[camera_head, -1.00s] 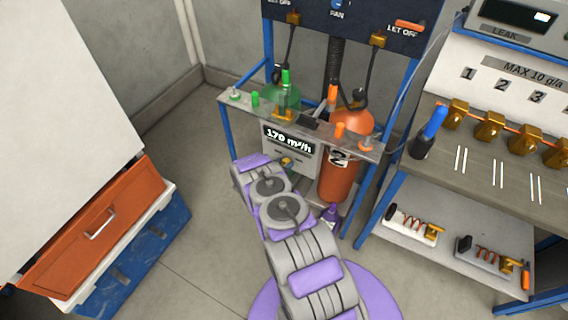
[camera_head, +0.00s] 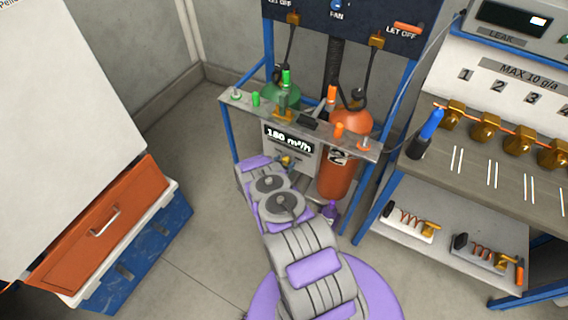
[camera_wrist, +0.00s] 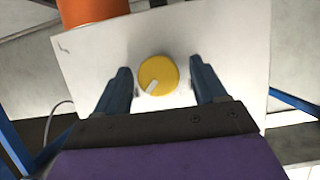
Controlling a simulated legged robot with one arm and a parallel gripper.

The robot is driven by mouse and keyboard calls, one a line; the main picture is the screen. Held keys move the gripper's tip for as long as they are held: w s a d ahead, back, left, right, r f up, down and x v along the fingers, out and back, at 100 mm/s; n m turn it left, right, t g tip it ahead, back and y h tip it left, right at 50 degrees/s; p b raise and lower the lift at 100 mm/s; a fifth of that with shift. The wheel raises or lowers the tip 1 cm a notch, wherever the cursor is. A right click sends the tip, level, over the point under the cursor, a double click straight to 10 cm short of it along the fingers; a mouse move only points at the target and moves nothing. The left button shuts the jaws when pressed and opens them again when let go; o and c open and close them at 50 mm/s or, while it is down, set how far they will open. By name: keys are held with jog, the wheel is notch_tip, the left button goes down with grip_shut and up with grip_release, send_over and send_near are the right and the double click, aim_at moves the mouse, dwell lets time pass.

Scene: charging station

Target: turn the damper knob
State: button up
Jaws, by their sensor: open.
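The damper knob (camera_wrist: 157,76) is a round yellow knob with a white pointer mark, on a white panel (camera_wrist: 235,45). The pointer slants toward the lower left in the wrist view. My gripper (camera_wrist: 160,64) is open, with one blue finger on each side of the knob and visible gaps between. In the head view the knob (camera_head: 287,161) is small and partly hidden by my arm. It sits below the display (camera_head: 289,139), which reads 180 m³/h.
An orange cylinder (camera_head: 338,178) stands right of the panel. A shelf (camera_head: 350,145) with small valves runs above it. A bench (camera_head: 500,165) with brass fittings is at the right, and an orange drawer (camera_head: 100,225) at the left.

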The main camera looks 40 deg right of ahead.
jog(key=p+v, duration=0.3)
jog(key=v, duration=1.4)
jog(key=shift+a+p, duration=0.2)
jog(key=shift+p, duration=0.2)
